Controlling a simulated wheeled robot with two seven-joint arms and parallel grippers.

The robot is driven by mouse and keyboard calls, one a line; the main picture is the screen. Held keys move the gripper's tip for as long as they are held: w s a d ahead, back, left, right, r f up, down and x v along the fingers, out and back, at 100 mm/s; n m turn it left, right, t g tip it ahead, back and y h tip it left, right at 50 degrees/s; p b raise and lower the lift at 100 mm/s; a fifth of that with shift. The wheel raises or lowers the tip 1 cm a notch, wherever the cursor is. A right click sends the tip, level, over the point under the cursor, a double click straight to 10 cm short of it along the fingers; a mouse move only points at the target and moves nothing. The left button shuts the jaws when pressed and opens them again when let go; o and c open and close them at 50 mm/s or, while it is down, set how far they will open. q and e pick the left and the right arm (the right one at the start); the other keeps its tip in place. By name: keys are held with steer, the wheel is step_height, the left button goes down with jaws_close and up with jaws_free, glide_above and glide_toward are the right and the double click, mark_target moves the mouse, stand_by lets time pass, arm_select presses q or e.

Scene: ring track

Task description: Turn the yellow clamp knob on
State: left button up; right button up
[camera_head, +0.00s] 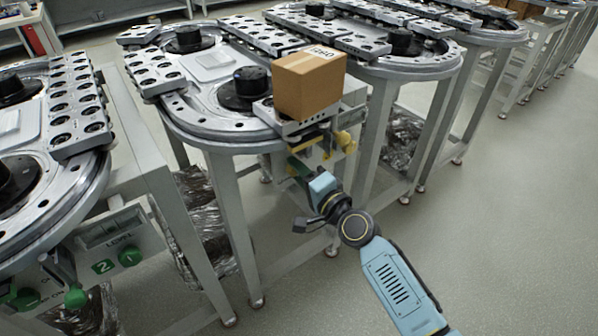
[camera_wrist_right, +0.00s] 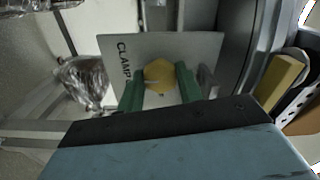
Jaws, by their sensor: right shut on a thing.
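The yellow clamp knob (camera_wrist_right: 160,75) sits on a pale panel (camera_wrist_right: 119,43) lettered "CLAMP" in the right wrist view. My right gripper (camera_wrist_right: 160,88) has its two green fingers on either side of the knob and is shut on it. In the head view my right arm reaches up to the front of the middle station, with the right gripper (camera_head: 302,165) at the panel below the track. The knob itself is hidden or too small to tell there. My left gripper is not in view.
A cardboard box (camera_head: 309,83) sits on the track (camera_head: 190,118) above the panel. A yellow part (camera_head: 346,142) sticks out right of the gripper. Another station with green knobs (camera_head: 75,297) stands at left. Open floor (camera_head: 500,230) lies at right.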

steer(key=o, duration=1)
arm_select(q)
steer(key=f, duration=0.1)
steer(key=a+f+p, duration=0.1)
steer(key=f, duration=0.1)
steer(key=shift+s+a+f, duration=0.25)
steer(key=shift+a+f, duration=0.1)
arm_select(e)
steer(key=v, duration=1.3)
steer(key=shift+s+d, duration=0.15)
steer(key=shift+s, duration=0.05)
arm_select(q)
steer(key=shift+p, duration=0.3)
